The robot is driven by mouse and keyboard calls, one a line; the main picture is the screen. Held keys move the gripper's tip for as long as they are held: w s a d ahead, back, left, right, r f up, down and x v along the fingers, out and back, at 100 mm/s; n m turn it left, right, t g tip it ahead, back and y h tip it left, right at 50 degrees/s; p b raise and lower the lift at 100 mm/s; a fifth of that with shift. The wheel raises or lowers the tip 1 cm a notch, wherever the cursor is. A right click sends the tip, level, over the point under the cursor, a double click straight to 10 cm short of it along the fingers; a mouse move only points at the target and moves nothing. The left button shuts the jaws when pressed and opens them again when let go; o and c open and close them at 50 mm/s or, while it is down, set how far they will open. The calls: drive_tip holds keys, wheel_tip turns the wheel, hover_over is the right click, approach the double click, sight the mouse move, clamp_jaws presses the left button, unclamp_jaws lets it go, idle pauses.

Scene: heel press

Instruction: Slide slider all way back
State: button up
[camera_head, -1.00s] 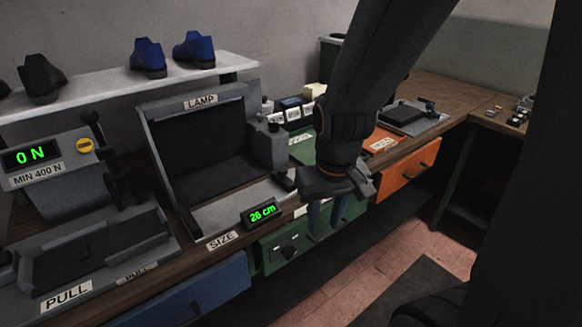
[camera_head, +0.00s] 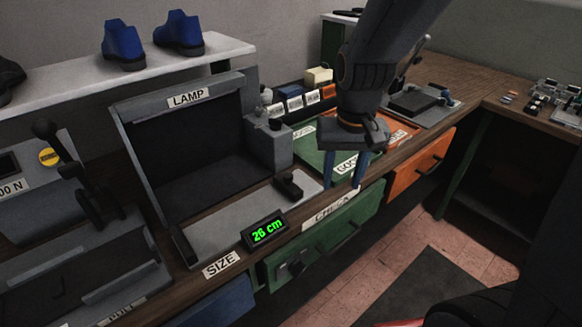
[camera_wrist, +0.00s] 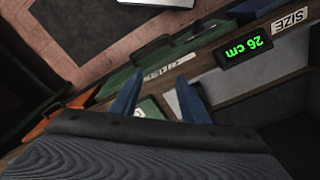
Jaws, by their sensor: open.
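The slider, a small black block (camera_head: 289,185), sits near the right end of the grey size gauge plate (camera_head: 228,218) in the head view. The green-lit display (camera_head: 265,231) in front of it reads 26 cm. My gripper (camera_head: 346,182) points down with its two blue fingers apart and empty, to the right of the slider and not touching it. In the wrist view the fingers (camera_wrist: 157,88) are spread, and the display (camera_wrist: 244,48) shows upside down at the upper right. I cannot make out the slider there.
A lamp box (camera_head: 185,140) stands behind the gauge plate. A green mat (camera_head: 312,147) and an orange tray (camera_head: 398,134) lie to the right on the bench. A green drawer (camera_head: 325,240) and an orange drawer (camera_head: 420,165) are below. A press with levers (camera_head: 75,180) stands left.

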wheel_tip(320, 180, up, 3)
drive_tip(key=m+g, duration=0.1)
hover_over(288, 175)
drive_tip(key=shift+s+d+b, duration=0.1)
drive_tip(key=shift+d+b, duration=0.15)
drive_tip(key=shift+b, duration=0.1)
drive_tip(key=shift+a, duration=0.35)
drive_tip(key=shift+f+p, duration=0.85)
drive_tip(key=shift+f, duration=2.8)
clamp_jaws()
